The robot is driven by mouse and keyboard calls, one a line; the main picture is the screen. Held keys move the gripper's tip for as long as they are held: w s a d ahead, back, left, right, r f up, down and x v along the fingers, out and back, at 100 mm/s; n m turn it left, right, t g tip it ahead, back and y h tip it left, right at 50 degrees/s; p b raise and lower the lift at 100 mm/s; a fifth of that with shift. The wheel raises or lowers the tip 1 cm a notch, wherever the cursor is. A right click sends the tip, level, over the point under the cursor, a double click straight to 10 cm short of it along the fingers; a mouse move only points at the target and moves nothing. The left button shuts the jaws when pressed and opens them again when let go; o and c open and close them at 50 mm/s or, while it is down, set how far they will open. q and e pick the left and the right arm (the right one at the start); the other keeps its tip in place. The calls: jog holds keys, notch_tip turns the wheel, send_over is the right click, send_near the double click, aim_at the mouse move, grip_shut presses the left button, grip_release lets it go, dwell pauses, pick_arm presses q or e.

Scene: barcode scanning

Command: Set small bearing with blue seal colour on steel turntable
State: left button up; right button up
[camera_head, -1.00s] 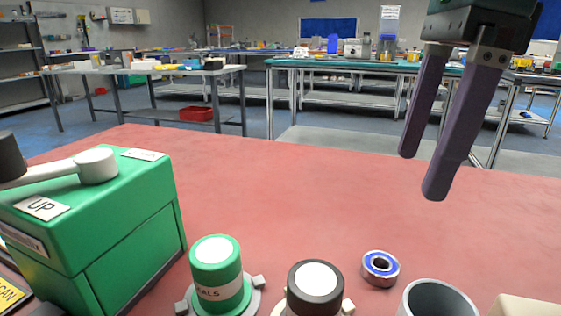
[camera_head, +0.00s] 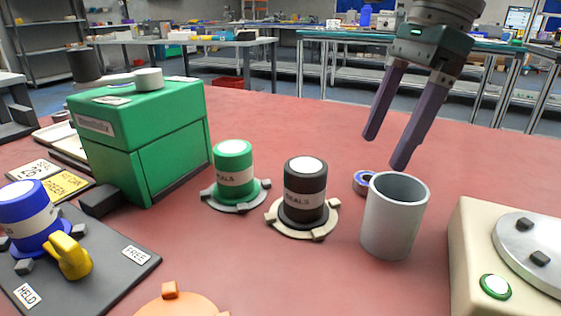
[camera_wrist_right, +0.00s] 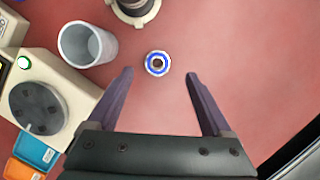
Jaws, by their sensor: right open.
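The small bearing with a blue seal (camera_head: 362,183) lies on the red table behind the grey cup, partly hidden by it in the head view. In the right wrist view the bearing (camera_wrist_right: 157,63) shows whole, with a blue ring around a dark bore. My right gripper (camera_head: 385,152) is open and empty above the table. In the wrist view the bearing lies just beyond and between its fingertips (camera_wrist_right: 160,75). The steel turntable (camera_head: 535,250) is a round plate on a cream box at right; it also shows in the wrist view (camera_wrist_right: 38,106). My left gripper is not in view.
A grey cup (camera_head: 395,225) stands between the bearing and the turntable box. A black-capped canister (camera_head: 305,190) and a green one (camera_head: 233,172) stand left of it. A green box (camera_head: 150,140) and a dark fixture plate (camera_head: 105,258) are further left. The table behind the bearing is clear.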

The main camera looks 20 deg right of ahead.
aim_at(371, 177)
jog(key=x, duration=0.4)
jog(key=shift+s+a+f+b, duration=0.1)
jog(key=shift+s+f+b, duration=0.15)
jog(key=shift+b, duration=0.15)
jog(key=shift+c, duration=0.2)
grip_shut()
